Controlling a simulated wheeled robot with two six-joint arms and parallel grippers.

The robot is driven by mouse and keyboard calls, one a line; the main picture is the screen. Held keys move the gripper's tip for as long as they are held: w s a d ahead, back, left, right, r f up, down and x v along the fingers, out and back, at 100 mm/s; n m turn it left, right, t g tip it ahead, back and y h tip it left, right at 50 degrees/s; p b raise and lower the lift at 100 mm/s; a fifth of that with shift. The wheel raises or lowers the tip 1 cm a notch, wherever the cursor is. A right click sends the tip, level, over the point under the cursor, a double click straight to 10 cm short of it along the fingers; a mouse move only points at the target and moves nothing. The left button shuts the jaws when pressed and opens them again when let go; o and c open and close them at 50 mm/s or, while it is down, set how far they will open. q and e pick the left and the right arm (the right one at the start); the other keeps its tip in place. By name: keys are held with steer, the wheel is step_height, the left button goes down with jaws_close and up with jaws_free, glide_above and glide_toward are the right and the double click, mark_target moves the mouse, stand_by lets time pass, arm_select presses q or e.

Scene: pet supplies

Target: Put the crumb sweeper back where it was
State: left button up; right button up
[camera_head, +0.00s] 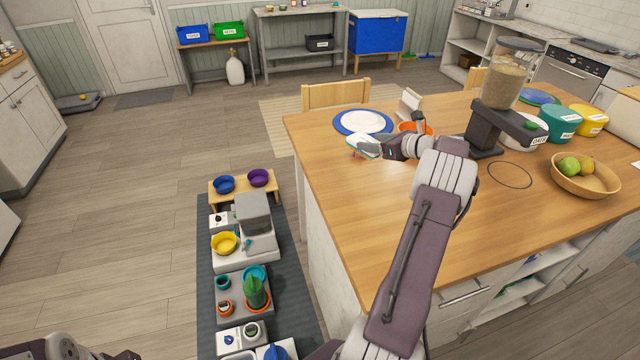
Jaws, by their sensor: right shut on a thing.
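My right gripper (364,146) reaches over the far left part of the wooden table (400,215), just in front of a white plate with a blue rim. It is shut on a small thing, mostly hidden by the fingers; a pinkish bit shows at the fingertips. I take it to be the crumb sweeper (356,155), but its shape is not clear. I cannot tell whether it touches the table. My left gripper is not in view; only bits of my left arm show at the bottom left edge.
The blue-rimmed plate (363,122) and an orange bowl (416,127) lie close to the gripper. A food dispenser (503,80), a fruit bowl (584,183) and a thin dark ring (510,175) are to the right. The table's front left is bare. A floor mat (205,290) holds several bowls.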

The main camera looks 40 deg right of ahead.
steer(key=shift+s+d+f, duration=0.1)
steer(key=shift+d+f, duration=0.05)
steer(key=shift+d, duration=0.1)
steer(key=w+a+f, duration=0.2)
steer(key=a, duration=0.1)
steer(key=w+a+f, duration=0.2)
steer(key=a, duration=0.1)
steer(key=w+a+f+b, duration=0.1)
steer(key=w+a+f, duration=0.1)
steer(key=w+a, duration=0.1)
steer(key=shift+w+a+f, duration=0.1)
steer(key=shift+a+f, duration=0.3)
steer(key=shift+a, duration=0.05)
step_height(320, 180, down, 4)
steer(key=shift+r, duration=0.2)
steer(key=shift+f, duration=0.2)
steer(key=shift+f+b, duration=0.15)
steer(key=shift+b, duration=0.15)
steer(key=o, duration=1.6)
